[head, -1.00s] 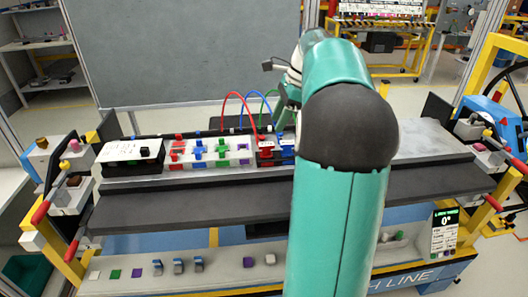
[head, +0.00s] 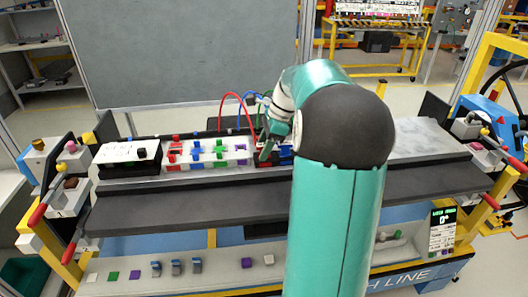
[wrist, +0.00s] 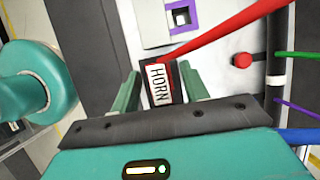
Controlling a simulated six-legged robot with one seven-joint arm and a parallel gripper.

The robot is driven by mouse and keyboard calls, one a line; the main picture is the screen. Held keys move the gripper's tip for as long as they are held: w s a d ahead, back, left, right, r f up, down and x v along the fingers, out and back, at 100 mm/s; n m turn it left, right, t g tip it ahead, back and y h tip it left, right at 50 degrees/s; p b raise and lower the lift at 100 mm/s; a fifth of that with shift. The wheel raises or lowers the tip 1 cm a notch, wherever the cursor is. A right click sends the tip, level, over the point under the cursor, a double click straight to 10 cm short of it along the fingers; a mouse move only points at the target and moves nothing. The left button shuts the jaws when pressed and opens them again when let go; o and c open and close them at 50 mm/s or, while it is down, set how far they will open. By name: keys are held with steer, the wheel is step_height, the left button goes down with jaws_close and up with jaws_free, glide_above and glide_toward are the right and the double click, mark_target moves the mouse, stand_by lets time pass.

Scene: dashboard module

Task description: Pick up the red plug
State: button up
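The red plug (wrist: 173,75) sits at the end of a thick red cable (wrist: 225,32) in the wrist view, beside a white label reading HORN (wrist: 157,85). Its red block (head: 266,156) shows partly in the head view, at the right end of the panel row. My gripper (wrist: 161,90) is open, with one green finger on each side of the labelled plug. A small gap shows on the left side; contact on the right cannot be told. In the head view my gripper (head: 268,138) is over the plug, and the arm hides what lies behind it.
The white panel (head: 208,155) holds red, blue, green and purple pieces left of the plug. A purple-framed square opening (wrist: 181,16) and a red button (wrist: 242,60) lie near the plug. The dark front ledge (head: 190,205) is clear.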

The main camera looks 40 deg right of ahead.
mark_target(259, 147)
jaws_close()
steer(key=shift+r, duration=0.2)
steer(key=shift+r, duration=0.2)
steer(key=r, duration=0.3)
steer(key=shift+s+a+r, duration=0.25)
steer(key=shift+s, duration=0.05)
steer(key=s+a+r, duration=0.7)
steer(key=s+r, duration=0.1)
steer(key=s, duration=0.2)
steer(key=shift+s+a+r, duration=0.35)
steer(key=shift+a+r, duration=0.05)
steer(key=shift+f, duration=0.1)
